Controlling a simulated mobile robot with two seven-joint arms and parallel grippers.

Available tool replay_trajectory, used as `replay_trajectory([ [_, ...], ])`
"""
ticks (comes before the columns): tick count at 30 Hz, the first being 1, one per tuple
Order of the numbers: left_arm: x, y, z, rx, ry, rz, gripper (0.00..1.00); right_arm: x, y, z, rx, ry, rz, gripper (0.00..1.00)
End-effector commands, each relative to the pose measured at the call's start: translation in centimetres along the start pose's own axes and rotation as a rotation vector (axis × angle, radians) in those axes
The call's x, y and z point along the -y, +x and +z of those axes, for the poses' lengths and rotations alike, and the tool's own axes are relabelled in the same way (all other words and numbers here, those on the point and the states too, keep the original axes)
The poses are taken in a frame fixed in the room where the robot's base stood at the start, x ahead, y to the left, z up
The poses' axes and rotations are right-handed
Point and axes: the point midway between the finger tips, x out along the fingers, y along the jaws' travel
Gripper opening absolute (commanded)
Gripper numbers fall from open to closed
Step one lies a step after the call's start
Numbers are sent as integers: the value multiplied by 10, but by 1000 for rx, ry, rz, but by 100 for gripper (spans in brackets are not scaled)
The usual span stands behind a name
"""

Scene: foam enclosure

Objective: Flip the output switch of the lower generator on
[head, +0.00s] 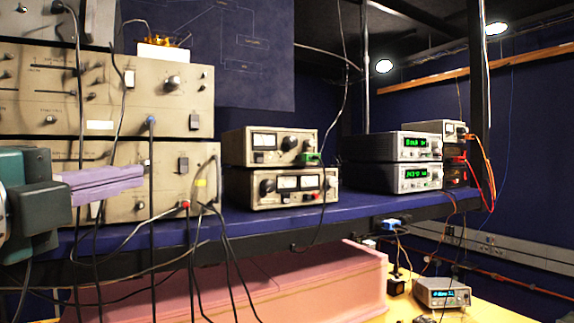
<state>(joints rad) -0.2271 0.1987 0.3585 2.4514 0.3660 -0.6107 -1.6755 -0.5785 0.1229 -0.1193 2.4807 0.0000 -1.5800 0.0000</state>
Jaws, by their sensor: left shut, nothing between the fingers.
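Two wide beige rack units are stacked at the left of the head view, an upper one (100,92) and a lower one (125,157), apparently the generators. The lower one has a dark rocker switch (183,165) near its right side; its position is too small to tell. A similar switch (194,122) is on the upper unit. My left gripper (146,172), teal with purple fingers, is shut and empty. Its fingertips appear just left of the lower switch, in front of the panel, and hide part of it; I cannot tell whether they touch. My right gripper is out of view.
Black cables (151,215) hang in front of the lower unit and over the shelf edge. Smaller beige instruments (280,188) and green-display units (405,178) stand further right on the blue shelf (360,208). Pink foam (330,280) lies below.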

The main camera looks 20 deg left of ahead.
Motion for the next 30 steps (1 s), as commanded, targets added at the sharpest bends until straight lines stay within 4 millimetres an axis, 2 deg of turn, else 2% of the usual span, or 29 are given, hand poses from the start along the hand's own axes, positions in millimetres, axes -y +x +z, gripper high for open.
replay_trajectory([
  [6, -1, 0, 0, -1, -2, 2, 0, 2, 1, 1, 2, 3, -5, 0],
  [10, -4, 4, -1, -3, -2, -1, 0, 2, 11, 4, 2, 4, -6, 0],
  [23, -8, 24, -1, -1, -1, -6, 0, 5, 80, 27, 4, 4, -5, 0],
  [24, -4, 28, 0, 1, -4, -2, 0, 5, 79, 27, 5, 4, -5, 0],
  [25, 4, 37, 1, 0, -11, 6, 0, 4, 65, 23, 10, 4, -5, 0],
  [30, 5, 73, 0, -1, -11, 8, 0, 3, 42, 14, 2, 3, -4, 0],
])
